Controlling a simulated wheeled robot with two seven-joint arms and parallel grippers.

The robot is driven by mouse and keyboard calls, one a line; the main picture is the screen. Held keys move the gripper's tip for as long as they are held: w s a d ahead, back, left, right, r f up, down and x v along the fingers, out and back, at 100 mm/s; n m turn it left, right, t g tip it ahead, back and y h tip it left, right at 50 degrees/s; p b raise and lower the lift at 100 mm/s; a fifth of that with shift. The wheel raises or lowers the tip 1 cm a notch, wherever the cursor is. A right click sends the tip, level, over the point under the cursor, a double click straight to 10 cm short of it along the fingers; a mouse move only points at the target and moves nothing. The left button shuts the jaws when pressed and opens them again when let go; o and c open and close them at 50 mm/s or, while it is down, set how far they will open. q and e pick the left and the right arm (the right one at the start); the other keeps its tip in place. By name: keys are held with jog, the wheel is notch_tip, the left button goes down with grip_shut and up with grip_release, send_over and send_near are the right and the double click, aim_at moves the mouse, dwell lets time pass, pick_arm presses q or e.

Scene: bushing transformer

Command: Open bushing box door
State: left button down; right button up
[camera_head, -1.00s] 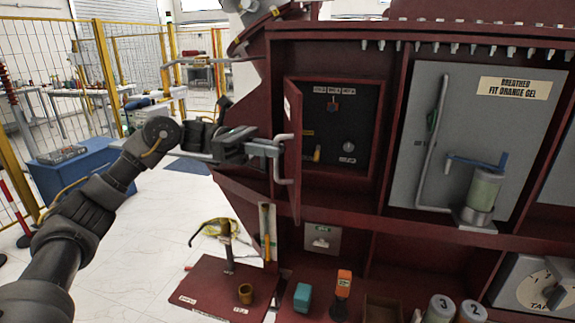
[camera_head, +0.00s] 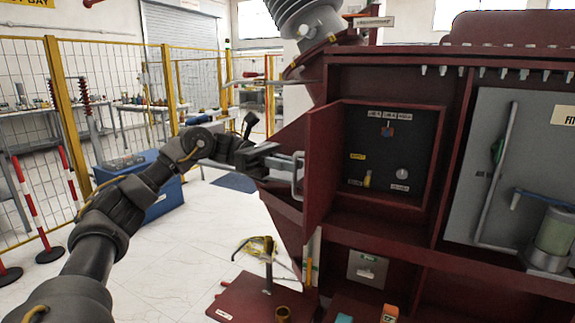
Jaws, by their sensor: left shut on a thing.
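The bushing box door (camera_head: 322,165) is a dark red panel hinged on the left side of the box. It stands open, swung out to the left, and the dark interior (camera_head: 392,150) with small labels and fittings shows. A grey handle (camera_head: 298,175) sits on the door's outer face. My left gripper (camera_head: 288,162) comes in from the left and is shut on the handle. Its fingertips are partly hidden by the handle and door. My right gripper is not in view.
A grey panel with a pipe and a breather cylinder (camera_head: 553,240) is on the right. Yellow fencing (camera_head: 62,85) and a blue cabinet (camera_head: 150,185) stand at left.

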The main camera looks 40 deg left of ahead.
pick_arm(q)
jog(key=shift+w+a+r, duration=0.1)
jog(key=shift+w+r, duration=0.05)
jog(key=shift+r, duration=0.2)
jog(key=c, duration=1.9)
grip_release()
jog(key=o, duration=0.4)
jog(key=shift+w+d+f, duration=0.3)
jog(key=shift+w, duration=0.2)
jog(key=shift+s+a, duration=0.15)
jog(key=shift+a, duration=1.7)
jog(key=shift+s+a, duration=0.15)
jog(key=shift+a, duration=1.75)
jog(key=shift+s+a, duration=0.15)
jog(key=shift+a, duration=1.7)
